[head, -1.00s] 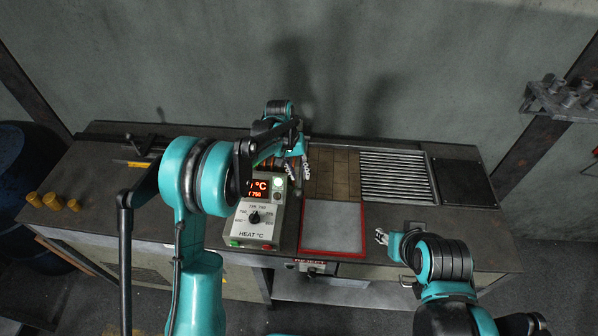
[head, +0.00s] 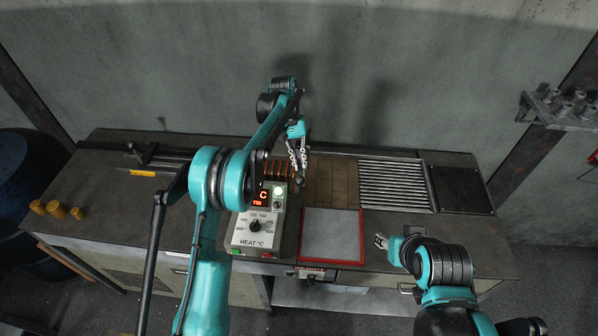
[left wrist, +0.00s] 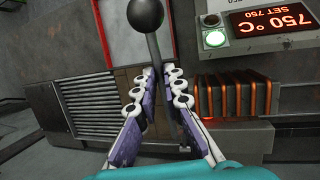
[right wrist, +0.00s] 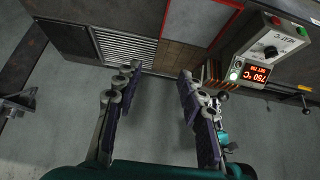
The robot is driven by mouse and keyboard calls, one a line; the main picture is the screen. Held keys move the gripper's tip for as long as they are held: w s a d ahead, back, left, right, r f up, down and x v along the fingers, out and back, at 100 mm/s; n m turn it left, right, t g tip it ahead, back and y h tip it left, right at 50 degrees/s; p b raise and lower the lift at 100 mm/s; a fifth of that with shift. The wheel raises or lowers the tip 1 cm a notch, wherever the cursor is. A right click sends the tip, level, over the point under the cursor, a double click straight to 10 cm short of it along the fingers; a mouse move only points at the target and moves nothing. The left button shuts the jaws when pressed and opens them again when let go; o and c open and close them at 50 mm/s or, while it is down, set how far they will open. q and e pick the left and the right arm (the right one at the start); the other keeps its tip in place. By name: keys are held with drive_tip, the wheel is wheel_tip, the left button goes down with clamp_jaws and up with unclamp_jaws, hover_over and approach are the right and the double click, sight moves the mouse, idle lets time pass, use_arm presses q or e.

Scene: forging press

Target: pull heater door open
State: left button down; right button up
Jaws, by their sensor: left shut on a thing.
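The heater control box (head: 257,225) has a dial and a lit 750 display. Behind it are glowing orange coils (head: 278,169), also plain in the left wrist view (left wrist: 232,98). A dark rod handle with a black ball end (left wrist: 146,14) runs between my left fingers in the left wrist view. My left gripper (head: 299,165) is shut on this rod, right of the coils in the head view. The door panel itself is hard to make out. My right gripper (right wrist: 157,85) is open and empty, in front of the bench; it also shows in the head view (head: 380,241).
A red-framed grey plate (head: 332,235) lies right of the control box. Brown tiles (head: 332,182) and a slatted rack (head: 391,184) lie behind. Several yellow cylinders (head: 57,210) stand at the bench's left end. A wall shelf (head: 562,108) is at right.

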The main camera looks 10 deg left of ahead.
use_arm(q)
drive_tip(key=shift+w+r+g+p, duration=0.5)
drive_tip(key=shift+w+r, duration=0.3)
drive_tip(key=shift+r, duration=0.25)
